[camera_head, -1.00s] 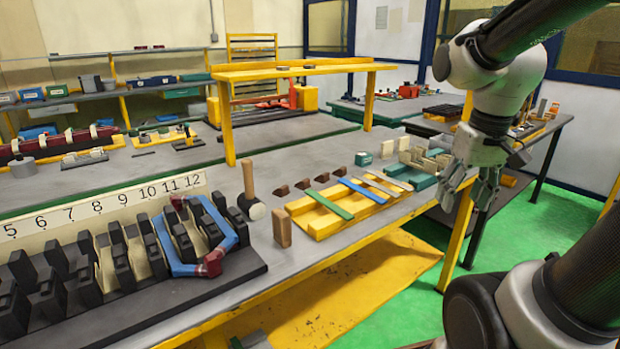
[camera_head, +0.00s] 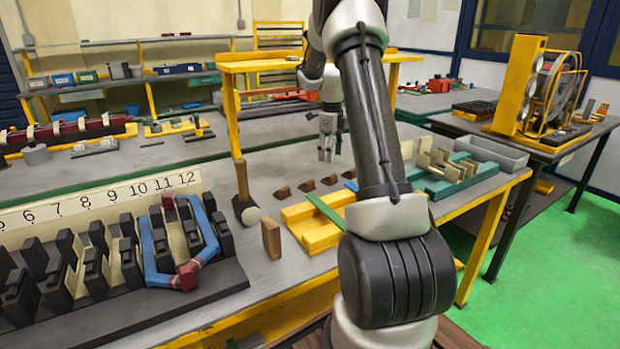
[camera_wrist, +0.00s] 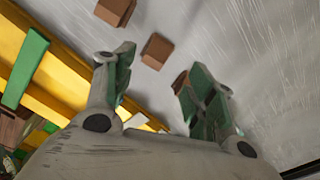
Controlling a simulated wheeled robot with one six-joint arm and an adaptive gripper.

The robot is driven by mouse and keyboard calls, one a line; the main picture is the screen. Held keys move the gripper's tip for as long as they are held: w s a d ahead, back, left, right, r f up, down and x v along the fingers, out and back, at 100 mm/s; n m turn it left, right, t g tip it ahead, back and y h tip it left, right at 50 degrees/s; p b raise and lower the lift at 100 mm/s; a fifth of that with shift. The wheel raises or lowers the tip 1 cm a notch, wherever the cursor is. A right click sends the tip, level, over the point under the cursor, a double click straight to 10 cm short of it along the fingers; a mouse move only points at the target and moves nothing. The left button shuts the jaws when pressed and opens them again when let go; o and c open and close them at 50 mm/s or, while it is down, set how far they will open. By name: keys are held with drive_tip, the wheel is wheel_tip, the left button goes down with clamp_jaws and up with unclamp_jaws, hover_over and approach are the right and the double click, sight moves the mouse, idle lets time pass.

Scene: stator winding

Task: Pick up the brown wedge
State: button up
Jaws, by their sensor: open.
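Several small brown wedges (camera_head: 308,186) lie in a row on the grey bench behind the yellow tray, each apart from the others. My gripper (camera_head: 327,150) hangs above the bench, over the far right end of that row, pointing down. In the wrist view the fingers are spread with nothing between them. One brown wedge (camera_wrist: 157,50) shows just beyond and between the fingertips, one (camera_wrist: 115,11) lies farther to the upper left, and another (camera_wrist: 180,80) is partly hidden by the right finger. No wedge appears to be touched.
The yellow tray (camera_head: 314,240) with a green strip (camera_head: 324,208) is in front of the wedges, partly hidden by my arm. A wooden block (camera_head: 271,238) and a mallet (camera_head: 245,205) stand at left. A teal fixture (camera_head: 470,180) is at right. A yellow shelf frame (camera_head: 265,66) rises behind.

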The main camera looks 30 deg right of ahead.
sight(329, 178)
drive_tip(key=m, duration=0.2)
drive_tip(key=shift+s+a+m, duration=0.1)
drive_tip(key=shift+m, duration=0.2)
drive_tip(key=shift+f+m, duration=0.2)
drive_tip(key=shift+m, duration=0.1)
wheel_tip(329, 178, down, 8)
drive_tip(key=shift+r, duration=0.25)
drive_tip(key=shift+c, duration=0.2)
drive_tip(key=c, duration=1.1)
drive_tip(key=shift+o, duration=0.2)
